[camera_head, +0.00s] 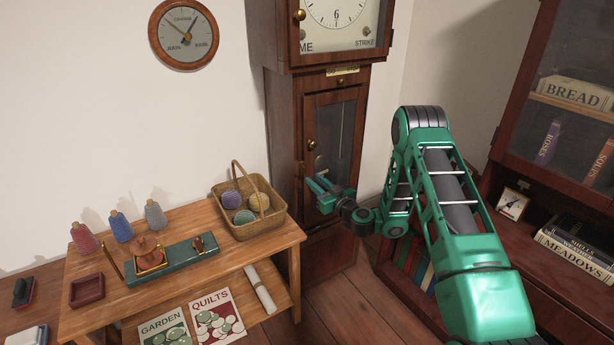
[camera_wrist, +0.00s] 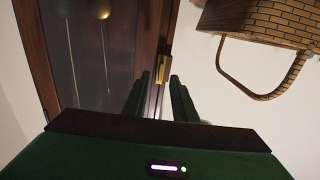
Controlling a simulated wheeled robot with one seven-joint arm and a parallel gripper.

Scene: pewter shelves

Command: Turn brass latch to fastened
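The tall clock case (camera_head: 285,140) has a glazed door with a dark wood frame. A brass fitting, which looks like the latch (camera_wrist: 162,68), sits upright on the door's edge in the wrist view, just beyond and between my fingertips. In the head view I cannot make this fitting out clearly near my fingers. A round brass knob (camera_head: 311,144) shows higher on the door's left side. My gripper (camera_head: 314,180) is in front of the door's left edge, below the knob. In the wrist view its fingers (camera_wrist: 160,76) are apart, with nothing visibly held.
A wicker basket with yarn balls (camera_head: 240,222) stands on the wooden side table (camera_head: 225,262) left of my gripper; it shows upside down in the wrist view (camera_wrist: 262,25). A dark bookcase (camera_head: 520,150) stands at right. Bare floor (camera_head: 340,305) lies between.

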